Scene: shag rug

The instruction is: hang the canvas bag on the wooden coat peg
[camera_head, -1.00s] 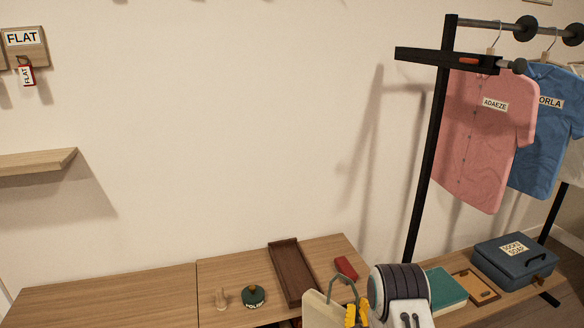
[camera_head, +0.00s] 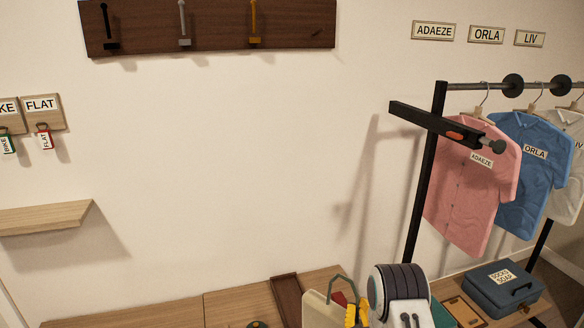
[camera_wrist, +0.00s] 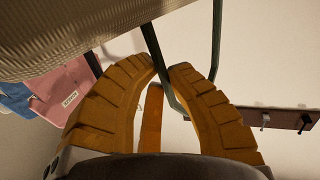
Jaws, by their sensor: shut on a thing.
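The canvas bag (camera_head: 316,311) is pale beige with a green handle and shows at the bottom of the head view, partly cut off. My gripper (camera_head: 357,312) has yellow fingers and is shut on the bag's green handle. In the wrist view the handle (camera_wrist: 216,45) passes by my fingertips (camera_wrist: 163,78), and the ribbed canvas fills the top left. A dark wooden board (camera_head: 215,25) on the wall carries a black peg (camera_head: 106,27), a grey peg (camera_head: 182,25) and a yellowish peg (camera_head: 254,24). The yellowish one looks most like wood. The bag is well below the board.
A black clothes rack (camera_head: 425,175) with shirts stands at the right, its arm jutting out left. A wooden shelf (camera_head: 45,218) and key tags are at the left. The wall between is bare.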

